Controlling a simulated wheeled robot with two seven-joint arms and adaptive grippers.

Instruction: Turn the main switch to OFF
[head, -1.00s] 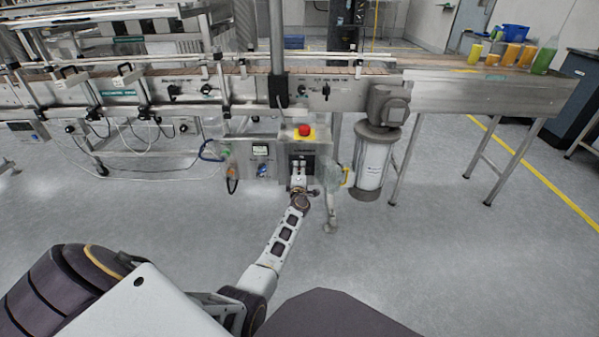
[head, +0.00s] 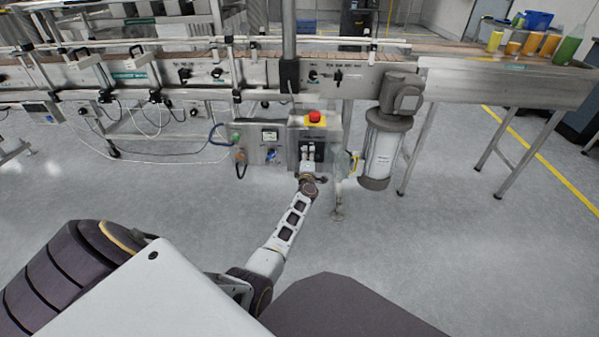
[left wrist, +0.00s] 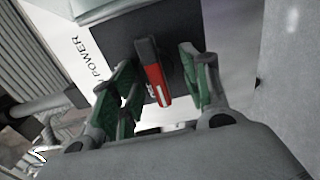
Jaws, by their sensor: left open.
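The main switch (left wrist: 152,72) has a red handle on a black plate, with the word POWER printed on the panel beside it in the left wrist view. My left gripper (left wrist: 160,88) is open, its two green-padded fingers on either side of the red handle. The right finger stands clear of the handle; I cannot tell whether the left finger touches it. In the head view my left gripper (head: 308,160) is at the front of the control box, below the red emergency button (head: 315,117), and mostly covers the switch. My right gripper is not in view.
A panel with a small display (head: 270,136) is left of the control box. A grey motor on a white cylinder (head: 379,155) stands to the right. The conveyor (head: 460,75) runs above, with coloured bottles (head: 549,46) at its right end. The floor in front is clear.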

